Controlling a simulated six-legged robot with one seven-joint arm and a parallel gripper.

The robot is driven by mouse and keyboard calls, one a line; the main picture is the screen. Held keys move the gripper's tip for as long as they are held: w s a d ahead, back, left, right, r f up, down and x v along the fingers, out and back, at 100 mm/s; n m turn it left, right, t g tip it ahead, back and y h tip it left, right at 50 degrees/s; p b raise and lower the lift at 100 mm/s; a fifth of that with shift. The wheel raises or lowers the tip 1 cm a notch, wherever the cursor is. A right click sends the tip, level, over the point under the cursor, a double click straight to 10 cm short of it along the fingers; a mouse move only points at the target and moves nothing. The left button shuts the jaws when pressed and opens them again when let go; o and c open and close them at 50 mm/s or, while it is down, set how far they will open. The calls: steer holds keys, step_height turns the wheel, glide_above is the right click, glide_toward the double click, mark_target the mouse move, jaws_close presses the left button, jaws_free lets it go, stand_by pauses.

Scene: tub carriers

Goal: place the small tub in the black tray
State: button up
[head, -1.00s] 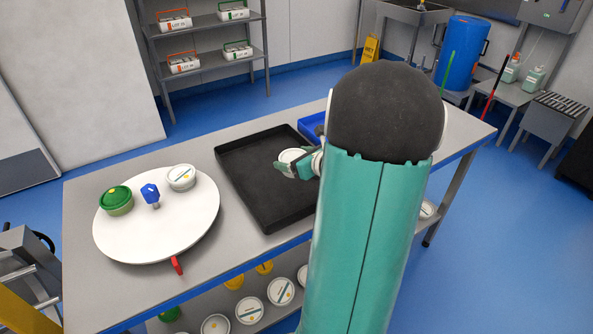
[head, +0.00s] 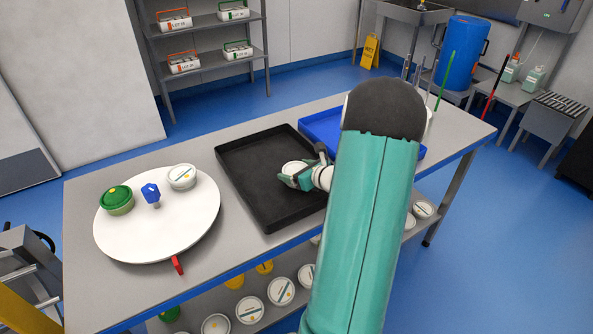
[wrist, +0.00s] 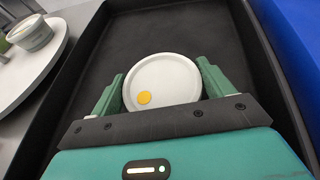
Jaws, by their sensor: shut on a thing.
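The small tub (wrist: 168,80) has a white lid with a yellow dot. In the wrist view it sits between the two green fingers of my gripper (wrist: 162,90), which is shut on it. In the head view the small tub (head: 293,168) and my gripper (head: 300,178) are over the black tray (head: 237,159), within its rim. The black tray (wrist: 84,62) fills most of the wrist view around the tub. I cannot tell whether the tub touches the tray floor. No other object shows in the tray.
A white turntable (head: 140,240) at left carries a green-lidded tub (head: 116,199), a white-lidded tub (head: 181,177) and a blue knob (head: 152,195). A blue tray (head: 322,125) stands right of the black tray. Several tubs sit on the shelf below the table.

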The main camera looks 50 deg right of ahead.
steer(key=shift+f, duration=0.15)
steer(key=o, duration=1.1)
steer(key=shift+c, duration=0.2)
